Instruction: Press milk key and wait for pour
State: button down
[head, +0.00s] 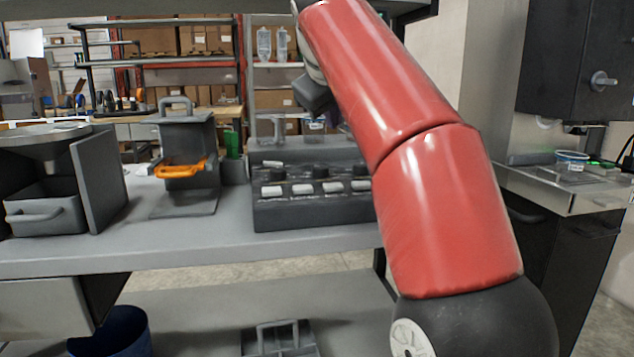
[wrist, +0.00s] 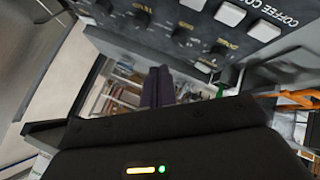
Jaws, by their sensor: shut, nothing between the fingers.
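The dispenser's dark key panel (head: 312,212) stands on the grey bench, with a row of pale keys (head: 301,189) and black knobs above them. In the wrist view the panel (wrist: 205,45) is tilted across the top, with pale keys (wrist: 265,30), knobs and the lettering "COFFEE CO…" at the edge. I cannot read which key is milk. My gripper (wrist: 158,84) is shut and empty, its dark fingers apart from the keys as far as I can tell. In the head view my arm hides the panel's right end, and the fingertips are not clear. No pouring milk is visible.
Left of the panel stands a grey frame (head: 187,135) with an orange handle (head: 180,170). Further left is a grey drawer unit (head: 48,207). A blue bin (head: 112,335) is below the bench. A counter with a small bowl (head: 572,160) is at right.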

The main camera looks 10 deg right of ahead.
aim_at(333, 186)
jog(key=shift+f+b, duration=2.25)
jog(key=shift+f, duration=2.15)
jog(key=shift+f, duration=0.15)
jog(key=shift+f, duration=0.3)
jog(key=shift+f+b, duration=0.45)
jog(key=shift+b, duration=0.05)
jog(key=shift+r, duration=0.15)
jog(key=shift+r+p, duration=0.8)
jog(key=shift+p, duration=0.25)
